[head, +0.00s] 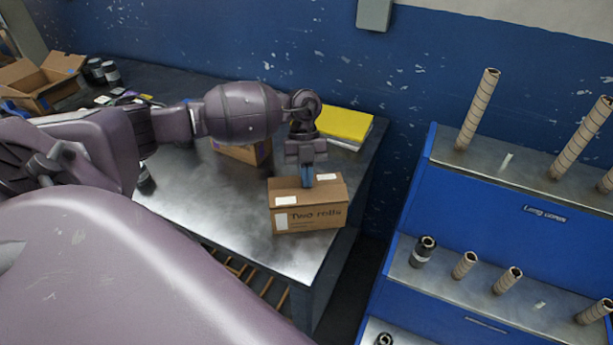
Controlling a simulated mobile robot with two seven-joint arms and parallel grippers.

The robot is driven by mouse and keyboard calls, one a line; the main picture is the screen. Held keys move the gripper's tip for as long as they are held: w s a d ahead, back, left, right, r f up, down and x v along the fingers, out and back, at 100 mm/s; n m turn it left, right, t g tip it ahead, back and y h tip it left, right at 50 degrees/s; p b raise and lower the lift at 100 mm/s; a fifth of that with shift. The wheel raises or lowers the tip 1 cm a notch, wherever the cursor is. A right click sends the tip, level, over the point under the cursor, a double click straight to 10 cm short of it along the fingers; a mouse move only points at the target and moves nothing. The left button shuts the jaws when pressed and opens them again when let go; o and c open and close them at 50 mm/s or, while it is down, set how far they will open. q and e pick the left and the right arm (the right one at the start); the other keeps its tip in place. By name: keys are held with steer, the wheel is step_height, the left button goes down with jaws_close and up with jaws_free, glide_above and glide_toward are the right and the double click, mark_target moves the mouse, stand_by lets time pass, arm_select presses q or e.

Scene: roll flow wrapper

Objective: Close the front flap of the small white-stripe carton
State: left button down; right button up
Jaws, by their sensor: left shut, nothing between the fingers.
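A small brown carton (309,217) printed "Two rolls", with a white patch on its front, stands near the right end of the metal table (215,213). Its top looks flat and closed, with white labels on it. My left gripper (308,182) points down at the carton's top, its fingers shut and empty. The fingertips are at or just above the top; I cannot tell if they touch. The gripper hides part of the top's middle. My right gripper is not in view.
Another carton (246,152) stands behind, partly hidden by my left arm. A yellow item (344,122) lies at the back right. An open box (42,80) is at the far left. A blue rack (500,195) with cardboard tubes stands right, across a gap.

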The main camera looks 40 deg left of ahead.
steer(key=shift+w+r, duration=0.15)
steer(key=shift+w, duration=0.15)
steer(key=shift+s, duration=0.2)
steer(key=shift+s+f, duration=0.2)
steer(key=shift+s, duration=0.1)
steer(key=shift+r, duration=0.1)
